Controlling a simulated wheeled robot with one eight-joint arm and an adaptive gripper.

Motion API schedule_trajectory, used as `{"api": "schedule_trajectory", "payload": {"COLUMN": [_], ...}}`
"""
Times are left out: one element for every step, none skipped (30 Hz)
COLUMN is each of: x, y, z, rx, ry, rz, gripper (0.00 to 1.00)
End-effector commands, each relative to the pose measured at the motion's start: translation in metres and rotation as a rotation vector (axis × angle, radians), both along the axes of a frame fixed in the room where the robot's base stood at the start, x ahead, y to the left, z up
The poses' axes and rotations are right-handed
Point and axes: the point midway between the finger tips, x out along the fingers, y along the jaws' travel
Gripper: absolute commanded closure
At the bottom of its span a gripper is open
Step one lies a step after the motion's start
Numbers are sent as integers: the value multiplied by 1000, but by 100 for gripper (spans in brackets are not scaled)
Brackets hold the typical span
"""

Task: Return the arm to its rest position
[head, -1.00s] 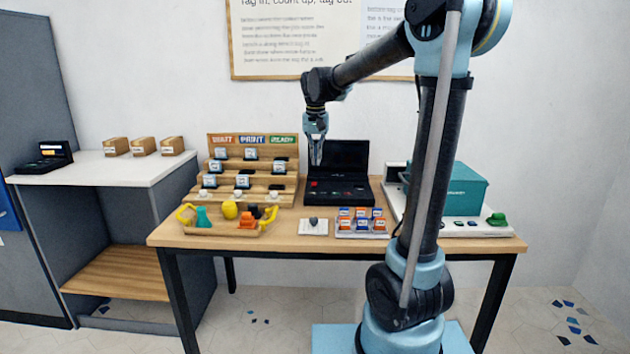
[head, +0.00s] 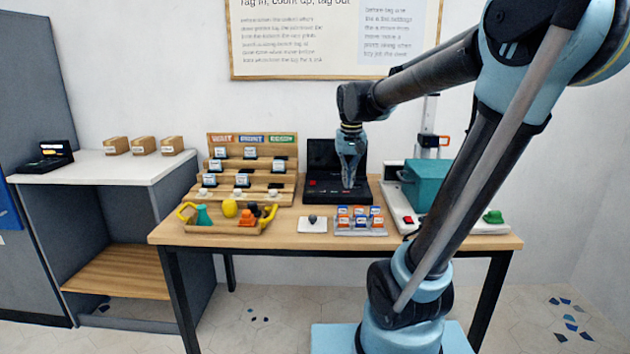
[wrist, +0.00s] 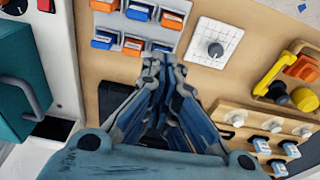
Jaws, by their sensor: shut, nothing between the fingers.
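My gripper (head: 349,185) hangs pointing down over the table (head: 275,243), in front of the black box with the raised lid (head: 322,156) in the head view. Its fingers are together with nothing between them. In the wrist view my gripper (wrist: 160,75) shows from behind, its fingertips near the edge of the rack of orange and blue blocks (wrist: 140,50). The gripper hides much of the black box in that view. My arm bends up and to the right, then down to its base in front of the table.
The block rack (head: 360,230), white knob plate (head: 312,225), tray of coloured pieces (head: 222,227) and stepped wooden stand (head: 228,180) crowd the table. A teal machine (head: 425,186) stands at right. A grey side table (head: 105,167) is at left. Air above the table's left half is clear.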

Motion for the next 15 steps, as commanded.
{"api": "schedule_trajectory", "payload": {"x": [-15, -22, -32, -40, -47, -57, -65, -72, -82, -90, -97, -106, -113, -120, -129], "y": [-10, -15, -21, -25, -30, -35, -39, -43, -47, -51, -54, -58, -61, -64, -67], "z": [-7, -10, -16, -20, -24, -30, -35, -39, -46, -51, -56, -64, -69, -75, -83], "rx": [1, 0, 0, 0, 1, 0, 0, 0, 0, 0, -1, -1, -1, -2, -2], "ry": [-3, -5, -8, -10, -11, -14, -15, -17, -19, -21, -23, -25, -27, -29, -32], "rz": [-4, -2, 0, -1, 1, 3, 3, 5, 6, 7, 9, 10, 11, 13, 14], "gripper": [100, 100, 100, 100, 100, 100, 100, 100, 100, 100, 100, 100, 100, 100, 100]}}
